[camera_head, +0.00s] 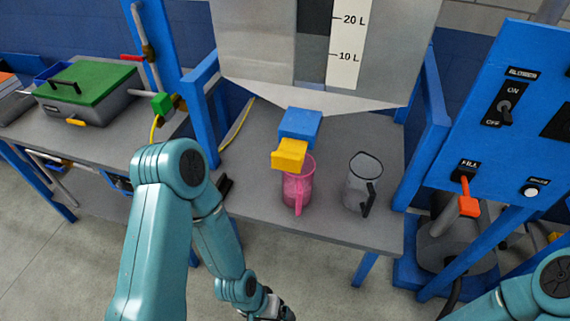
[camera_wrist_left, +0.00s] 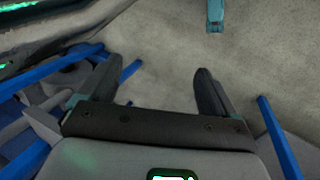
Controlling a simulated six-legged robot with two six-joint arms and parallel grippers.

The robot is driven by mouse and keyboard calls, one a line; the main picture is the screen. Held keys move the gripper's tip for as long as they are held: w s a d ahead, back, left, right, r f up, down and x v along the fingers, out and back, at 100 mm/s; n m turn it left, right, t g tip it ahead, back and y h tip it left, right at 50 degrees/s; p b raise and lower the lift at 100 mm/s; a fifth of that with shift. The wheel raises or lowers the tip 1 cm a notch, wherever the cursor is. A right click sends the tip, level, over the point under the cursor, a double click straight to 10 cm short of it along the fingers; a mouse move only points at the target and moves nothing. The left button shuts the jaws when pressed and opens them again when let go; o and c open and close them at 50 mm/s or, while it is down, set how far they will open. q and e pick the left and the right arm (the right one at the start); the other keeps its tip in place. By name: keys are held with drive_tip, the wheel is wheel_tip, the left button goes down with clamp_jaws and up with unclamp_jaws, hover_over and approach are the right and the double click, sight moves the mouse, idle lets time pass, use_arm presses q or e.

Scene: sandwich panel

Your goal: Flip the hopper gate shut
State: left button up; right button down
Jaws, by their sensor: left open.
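The grey hopper (camera_head: 262,45) with a litre scale hangs over the grey table. Below its lower edge is a blue block (camera_head: 301,124) with a yellow handle (camera_head: 289,155), which looks like the gate; whether it is open or shut I cannot tell. The yellow handle stands over a pink jug (camera_head: 298,187) and hides part of its rim. My left gripper (camera_head: 277,309) is low at the bottom edge of the head view, in front of and below the table, away from the gate. The left wrist view shows its fingers (camera_wrist_left: 153,88) apart and empty over the floor. My right gripper is out of view.
A clear jug (camera_head: 362,182) with a black handle stands right of the pink one. Blue posts flank the hopper. A blue panel (camera_head: 480,130) with switches and a red lever is at right. A green-lidded box (camera_head: 90,85) sits on the left bench.

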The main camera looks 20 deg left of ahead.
use_arm(q)
drive_tip(key=w+r, duration=0.1)
drive_tip(key=w+a+r+m, duration=0.1)
drive_tip(key=w+r, duration=0.1)
drive_tip(key=w+r+m+t, duration=0.1)
drive_tip(key=w, duration=0.1)
drive_tip(key=shift+w+a+r+p, duration=0.1)
drive_tip(key=shift+a+r+p, duration=0.2)
drive_tip(key=shift+a+p, duration=0.05)
clamp_jaws()
drive_tip(key=w+a+r+m+t+p, duration=0.1)
drive_tip(key=w+a+r+m, duration=0.2)
drive_tip(key=r, duration=0.4)
drive_tip(key=w+r+m+t, duration=0.1)
drive_tip(key=w+r+m, duration=0.2)
drive_tip(key=w+r, duration=0.3)
drive_tip(key=s+a+r+m+t, duration=0.1)
drive_tip(key=r+m, duration=0.4)
drive_tip(key=r, duration=0.8)
drive_tip(key=s+a+r+m+t+p, duration=0.1)
drive_tip(key=a+r+m, duration=0.2)
drive_tip(key=r, duration=0.9)
drive_tip(key=shift+s+a+r+m+t+p, duration=0.3)
drive_tip(key=shift+s+r+m+t, duration=0.1)
drive_tip(key=shift+m, duration=0.5)
